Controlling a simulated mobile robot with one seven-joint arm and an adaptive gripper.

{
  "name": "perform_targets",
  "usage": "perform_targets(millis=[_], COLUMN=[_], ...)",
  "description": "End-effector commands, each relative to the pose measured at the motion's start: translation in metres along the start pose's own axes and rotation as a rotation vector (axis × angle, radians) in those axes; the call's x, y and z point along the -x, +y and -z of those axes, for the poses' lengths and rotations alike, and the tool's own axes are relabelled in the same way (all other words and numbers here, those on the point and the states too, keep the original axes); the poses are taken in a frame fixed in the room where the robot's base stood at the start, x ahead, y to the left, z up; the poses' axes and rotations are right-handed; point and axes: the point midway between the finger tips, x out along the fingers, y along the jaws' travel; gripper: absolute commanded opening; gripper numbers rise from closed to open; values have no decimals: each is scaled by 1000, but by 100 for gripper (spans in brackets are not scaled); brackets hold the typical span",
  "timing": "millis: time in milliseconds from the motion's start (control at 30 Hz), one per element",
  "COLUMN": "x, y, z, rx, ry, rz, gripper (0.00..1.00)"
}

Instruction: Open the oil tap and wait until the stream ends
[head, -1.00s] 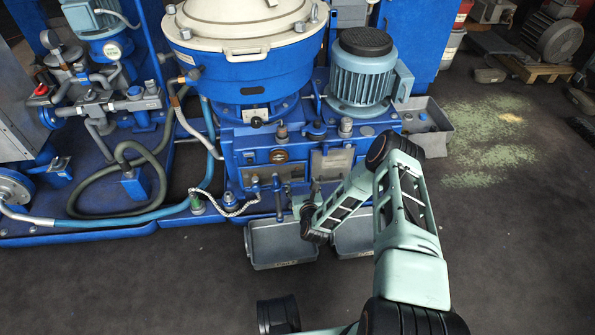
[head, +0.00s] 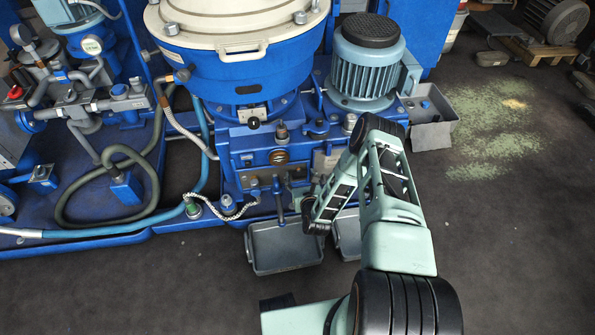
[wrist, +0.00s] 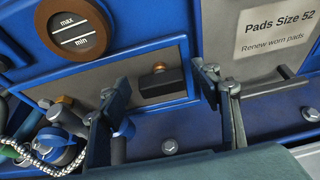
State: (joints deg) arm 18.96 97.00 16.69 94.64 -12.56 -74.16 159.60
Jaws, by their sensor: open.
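A small tap-like fitting (head: 278,193) hangs on the front of the blue separator base, below the round sight glass (head: 279,157). I cannot tell for sure that it is the oil tap. A grey drip tray (head: 286,262) sits under it; I see no stream. My gripper (wrist: 165,88) is open, its two fingers apart in the wrist view. A dark block with a brass-coloured knob (wrist: 159,80) shows between the fingers, against a grey plate; contact is not visible. In the head view, my arm partly hides the gripper beside the tap-like fitting.
The sight glass marked max and min (wrist: 76,29) is at upper left in the wrist view. A blue cap and braided hose (wrist: 55,147) lie left of the fingers. A second grey tray (head: 347,245) is partly behind my arm. Dark floor in front is clear.

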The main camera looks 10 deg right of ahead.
Motion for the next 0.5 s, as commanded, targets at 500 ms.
perform_targets(millis=[500], x=[1], y=[-1], z=[1], rx=[-1], ry=[0], rz=[0], gripper=[41])
